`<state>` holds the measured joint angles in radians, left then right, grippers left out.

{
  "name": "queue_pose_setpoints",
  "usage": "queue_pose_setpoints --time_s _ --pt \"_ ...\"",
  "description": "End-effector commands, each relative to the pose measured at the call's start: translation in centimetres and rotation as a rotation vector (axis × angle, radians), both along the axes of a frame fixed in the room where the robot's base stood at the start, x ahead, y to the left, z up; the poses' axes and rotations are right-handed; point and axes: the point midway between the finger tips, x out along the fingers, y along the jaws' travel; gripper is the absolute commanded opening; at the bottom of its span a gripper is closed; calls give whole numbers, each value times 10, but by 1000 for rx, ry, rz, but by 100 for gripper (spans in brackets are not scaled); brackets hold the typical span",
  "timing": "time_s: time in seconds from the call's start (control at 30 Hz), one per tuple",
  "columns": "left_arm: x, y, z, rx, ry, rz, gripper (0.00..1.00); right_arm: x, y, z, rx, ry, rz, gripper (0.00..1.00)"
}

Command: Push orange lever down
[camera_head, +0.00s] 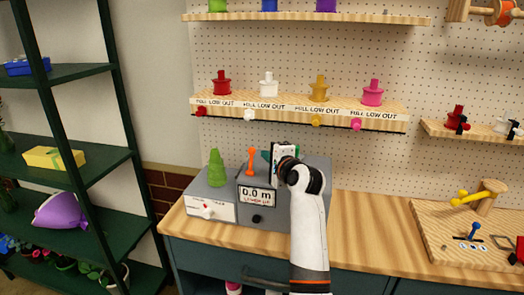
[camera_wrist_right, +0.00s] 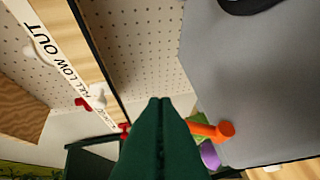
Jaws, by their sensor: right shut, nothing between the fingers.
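The orange lever (camera_head: 251,161) stands upright on top of the grey box (camera_head: 266,214) with the "0.0 m" display. It also shows in the right wrist view (camera_wrist_right: 212,130), right of my fingers, against the grey box face. My right gripper (camera_head: 266,155) is just right of the lever in the head view, over the box. Its dark green fingers (camera_wrist_right: 160,102) are shut together and empty. A gap shows between fingers and lever; whether they touch anywhere is hard to tell. My left gripper is not in view.
A green cone-shaped object (camera_head: 216,168) stands on a smaller grey box (camera_head: 211,206) to the left. A wooden shelf with coloured spools (camera_head: 319,90) and pull knobs hangs above. Green shelving (camera_head: 75,74) stands at left.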

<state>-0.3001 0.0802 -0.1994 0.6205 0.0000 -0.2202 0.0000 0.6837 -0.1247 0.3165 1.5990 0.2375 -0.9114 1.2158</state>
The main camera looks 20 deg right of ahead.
Motion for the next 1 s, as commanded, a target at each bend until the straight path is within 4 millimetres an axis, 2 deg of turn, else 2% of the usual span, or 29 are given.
queue_pose_setpoints --time_s 0.1,0.33,0.8,1.0 --pt "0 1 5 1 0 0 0 17 1 -2 0 1 0 0" --pt "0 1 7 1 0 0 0 36 2 -6 0 0 -1 0" --pt "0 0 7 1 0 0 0 39 3 -7 -1 -1 0 0" --pt "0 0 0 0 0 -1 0 38 4 -8 -18 -27 0 0"
